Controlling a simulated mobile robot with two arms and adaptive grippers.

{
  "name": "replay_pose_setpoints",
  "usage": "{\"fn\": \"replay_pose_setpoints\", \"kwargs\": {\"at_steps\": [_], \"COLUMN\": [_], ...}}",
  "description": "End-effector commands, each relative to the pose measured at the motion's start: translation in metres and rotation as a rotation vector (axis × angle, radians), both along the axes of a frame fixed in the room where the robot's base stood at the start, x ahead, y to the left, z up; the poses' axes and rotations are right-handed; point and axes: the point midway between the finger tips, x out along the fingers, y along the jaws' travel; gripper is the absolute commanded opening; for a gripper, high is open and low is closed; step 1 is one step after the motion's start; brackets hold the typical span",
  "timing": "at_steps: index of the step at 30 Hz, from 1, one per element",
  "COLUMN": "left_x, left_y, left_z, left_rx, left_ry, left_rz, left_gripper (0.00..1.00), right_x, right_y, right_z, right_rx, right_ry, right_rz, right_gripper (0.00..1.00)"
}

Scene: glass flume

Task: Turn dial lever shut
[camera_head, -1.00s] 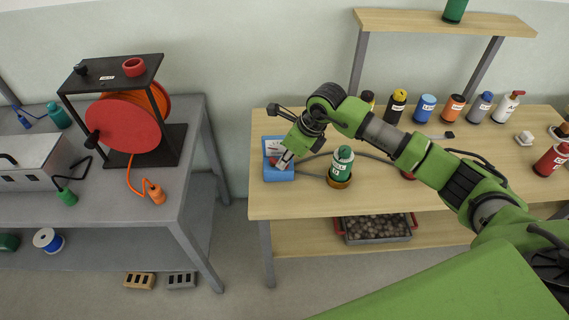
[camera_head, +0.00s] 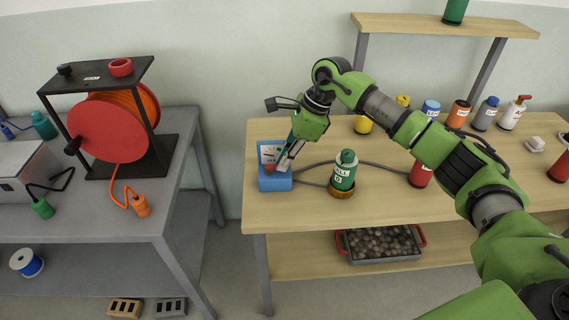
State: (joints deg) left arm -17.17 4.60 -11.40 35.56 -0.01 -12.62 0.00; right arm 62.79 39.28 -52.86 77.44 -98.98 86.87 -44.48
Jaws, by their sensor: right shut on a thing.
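A blue box with a white dial face (camera_head: 270,152) stands at the left end of the wooden table in the head view. A small red lever (camera_head: 271,168) shows low on its front, partly hidden by my fingers. My right gripper (camera_head: 284,163) reaches down from above onto the box front. It is shut at the red lever, though the fingers cover much of the contact. My left gripper is not in view.
A green bottle (camera_head: 344,170) in a brown ring stands just right of the box, with grey hoses behind it. Several bottles line the table's back. A cable reel (camera_head: 105,130) stands on the grey bench at left. The table front is clear.

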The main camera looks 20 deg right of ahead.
Motion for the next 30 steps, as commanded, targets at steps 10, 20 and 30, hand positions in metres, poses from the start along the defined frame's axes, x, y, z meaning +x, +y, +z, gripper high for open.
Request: {"fn": "replay_pose_setpoints", "kwargs": {"at_steps": [10,20,30], "left_x": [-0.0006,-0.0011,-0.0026], "left_y": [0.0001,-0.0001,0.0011], "left_z": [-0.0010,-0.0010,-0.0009], "left_rx": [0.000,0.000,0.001], "left_ry": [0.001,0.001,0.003], "left_rz": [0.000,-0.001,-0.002], "left_gripper": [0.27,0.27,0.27], "right_x": [0.0011,0.0015,0.0018], "right_y": [-0.0004,-0.0006,-0.0009], "right_z": [0.0013,0.0010,0.0010], "right_rx": [-0.001,-0.001,-0.001], "right_ry": [-0.004,-0.004,-0.005], "right_rz": [0.010,0.008,0.004], "right_gripper": [0.00,0.27,0.27]}}
